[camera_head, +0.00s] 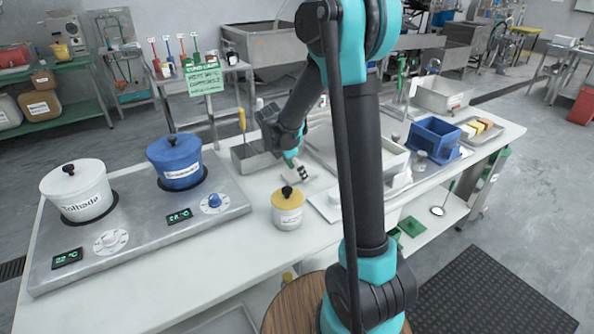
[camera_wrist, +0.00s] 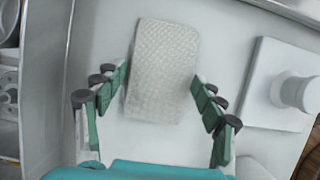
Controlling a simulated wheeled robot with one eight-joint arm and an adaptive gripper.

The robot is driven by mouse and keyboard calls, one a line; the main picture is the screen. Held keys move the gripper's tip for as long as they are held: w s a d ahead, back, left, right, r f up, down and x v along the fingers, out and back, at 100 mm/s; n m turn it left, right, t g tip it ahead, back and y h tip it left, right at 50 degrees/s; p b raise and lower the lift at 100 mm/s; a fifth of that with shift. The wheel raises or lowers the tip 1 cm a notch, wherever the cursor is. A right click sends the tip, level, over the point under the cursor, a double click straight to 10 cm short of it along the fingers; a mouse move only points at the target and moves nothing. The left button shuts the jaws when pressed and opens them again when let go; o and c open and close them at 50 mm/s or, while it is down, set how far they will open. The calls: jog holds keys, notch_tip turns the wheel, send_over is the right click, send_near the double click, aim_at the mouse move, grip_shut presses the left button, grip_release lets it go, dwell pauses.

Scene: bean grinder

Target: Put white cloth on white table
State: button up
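The white cloth (camera_wrist: 163,70) is a textured, pale rectangle lying between my fingertips in the wrist view. The white table (camera_head: 260,188) is the long counter in the head view; its pale surface (camera_wrist: 230,40) surrounds the cloth in the wrist view. My gripper (camera_wrist: 161,80) is open, with its green fingers spread on either side of the cloth. The fingertips are close to the cloth's side edges; I cannot tell whether they touch. In the head view my gripper (camera_head: 297,170) points down over the table behind the yellow pot, and the cloth is not clearly visible.
A yellow-lidded pot (camera_head: 287,209) stands nearby. A stove (camera_head: 125,225) bears a white pot (camera_head: 77,190) and a blue pot (camera_head: 174,161). A blue crate (camera_head: 434,138) is right. A white square block (camera_wrist: 255,85) with a round part is beside the cloth.

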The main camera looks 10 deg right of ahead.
jog(key=shift+o, duration=0.7)
jog(key=shift+r, duration=0.1)
jog(key=v, duration=1.2)
jog(key=shift+a, duration=0.1)
